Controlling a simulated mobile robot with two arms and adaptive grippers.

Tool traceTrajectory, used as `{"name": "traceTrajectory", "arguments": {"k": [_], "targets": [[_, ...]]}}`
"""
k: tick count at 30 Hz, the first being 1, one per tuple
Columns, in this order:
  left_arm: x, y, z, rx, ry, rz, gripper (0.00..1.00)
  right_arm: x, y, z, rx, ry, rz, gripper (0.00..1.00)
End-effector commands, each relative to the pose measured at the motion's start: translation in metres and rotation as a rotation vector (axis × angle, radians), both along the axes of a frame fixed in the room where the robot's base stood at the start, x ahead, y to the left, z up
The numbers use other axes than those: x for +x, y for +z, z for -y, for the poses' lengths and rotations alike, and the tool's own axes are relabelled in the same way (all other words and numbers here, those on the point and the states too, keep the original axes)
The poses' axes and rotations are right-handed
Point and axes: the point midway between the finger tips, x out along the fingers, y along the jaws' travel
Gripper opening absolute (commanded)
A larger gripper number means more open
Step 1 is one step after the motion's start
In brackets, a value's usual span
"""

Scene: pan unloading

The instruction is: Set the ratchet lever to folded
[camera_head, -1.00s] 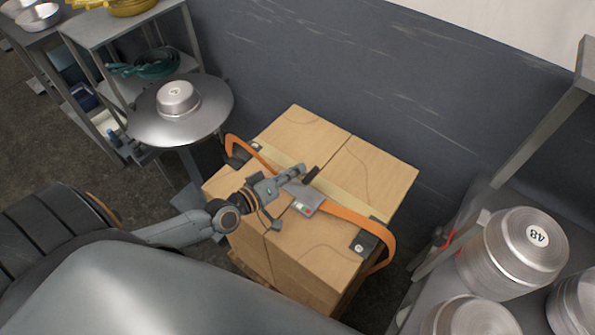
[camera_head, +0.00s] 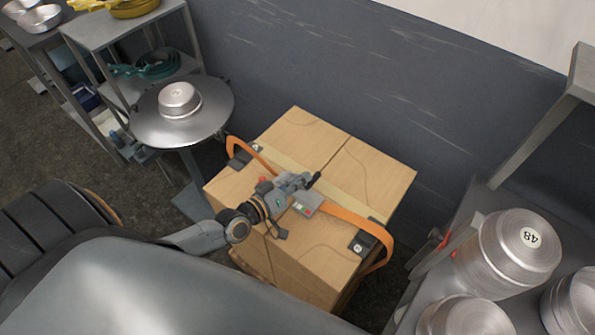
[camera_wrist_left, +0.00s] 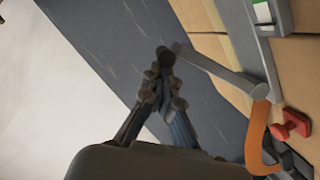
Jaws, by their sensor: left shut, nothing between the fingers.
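The ratchet (camera_head: 308,205) sits on the orange strap (camera_head: 350,217) across the cardboard boxes. Its grey body carries a green, white and red label and also shows in the wrist view (camera_wrist_left: 265,45). Its grey lever (camera_wrist_left: 222,70) sticks out from the body and ends in a black grip (camera_wrist_left: 166,57), which also shows in the head view (camera_head: 314,179). My left gripper (camera_head: 301,181) is shut and empty beside the lever. In the wrist view its fingertips (camera_wrist_left: 160,77) are close to the black grip; I cannot tell whether they touch. My right gripper is out of view.
The boxes (camera_head: 375,172) stand near a grey wall. A red knob (camera_wrist_left: 290,125) lies near the strap. A round stand (camera_head: 150,130) with a pan is at the left; a bench with stacked pans (camera_head: 515,250) is at the right.

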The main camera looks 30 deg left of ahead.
Motion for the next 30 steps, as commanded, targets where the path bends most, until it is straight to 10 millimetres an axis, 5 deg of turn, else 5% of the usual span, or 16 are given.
{"name": "traceTrajectory", "arguments": {"k": [10, 17, 30], "targets": [[-0.003, -0.021, 0.021, 0.251, 0.002, 0.032, 0.00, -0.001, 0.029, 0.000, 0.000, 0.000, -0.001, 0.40], [-0.004, -0.038, 0.029, 0.395, 0.002, 0.054, 0.00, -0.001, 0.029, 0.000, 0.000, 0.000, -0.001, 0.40], [-0.005, -0.050, 0.034, 0.390, 0.000, 0.055, 0.00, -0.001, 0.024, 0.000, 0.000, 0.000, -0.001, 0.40]]}}
